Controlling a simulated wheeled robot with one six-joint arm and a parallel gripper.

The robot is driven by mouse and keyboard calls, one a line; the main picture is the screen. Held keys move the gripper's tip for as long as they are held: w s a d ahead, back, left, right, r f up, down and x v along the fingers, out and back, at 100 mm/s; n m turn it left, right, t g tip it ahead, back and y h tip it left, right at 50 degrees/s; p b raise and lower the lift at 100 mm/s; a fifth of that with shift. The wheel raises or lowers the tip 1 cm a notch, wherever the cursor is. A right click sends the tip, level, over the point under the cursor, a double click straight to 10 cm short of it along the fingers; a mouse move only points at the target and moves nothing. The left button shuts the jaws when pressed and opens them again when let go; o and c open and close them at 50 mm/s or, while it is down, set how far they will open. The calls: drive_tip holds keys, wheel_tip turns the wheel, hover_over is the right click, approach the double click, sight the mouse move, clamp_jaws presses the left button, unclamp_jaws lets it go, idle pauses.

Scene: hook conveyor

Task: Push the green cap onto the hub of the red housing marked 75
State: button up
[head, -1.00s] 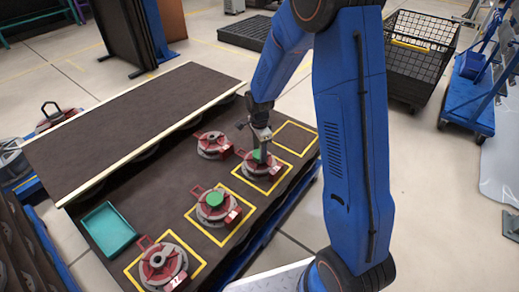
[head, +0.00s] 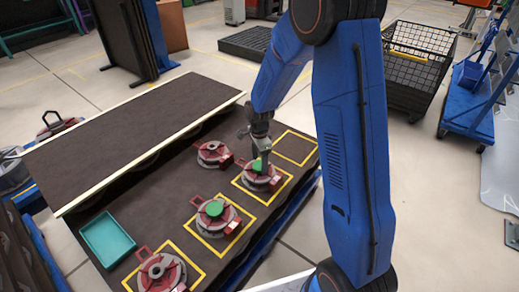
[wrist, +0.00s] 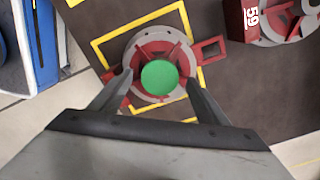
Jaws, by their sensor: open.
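A green cap (wrist: 159,77) sits over the centre of a red and grey housing (wrist: 139,46) in the wrist view. Both also show in the head view, the cap (head: 257,165) below my gripper and the housing (head: 262,183) in a yellow square. My gripper (wrist: 158,84) is open, with a finger on each side of the cap and visible gaps to it. I cannot read this housing's number. The nearer housing (head: 217,225) also carries a green cap (head: 214,208). The nearest housing (head: 160,272) shows a bare hub; its number is unreadable.
A housing marked 59 (wrist: 251,18) stands close by, outside the yellow squares; in the head view it is bare (head: 212,153). A teal tray (head: 107,240) lies at the left of the dark table. An empty yellow square (head: 295,148) is at the far right end.

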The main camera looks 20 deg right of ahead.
wheel_tip(320, 180, up, 16)
drive_tip(key=r, duration=0.1)
drive_tip(key=s+d+r+n+t, duration=0.1)
drive_tip(key=s+d+r+n, duration=0.1)
drive_tip(key=s+r+n, duration=0.45)
drive_tip(key=s+d+r+n+t, duration=0.15)
drive_tip(key=s+r, duration=0.25)
drive_tip(key=s, duration=0.5)
drive_tip(key=s+d+n+t, duration=0.1)
drive_tip(key=s+n, duration=0.3)
drive_tip(key=s, duration=0.5)
drive_tip(key=s+d+r+n+t, duration=0.1)
drive_tip(key=s+n, duration=0.3)
drive_tip(key=s, duration=0.5)
drive_tip(key=shift+d+r+n, duration=0.15)
drive_tip(key=shift+d+n, duration=0.25)
drive_tip(key=shift+d, duration=0.35)
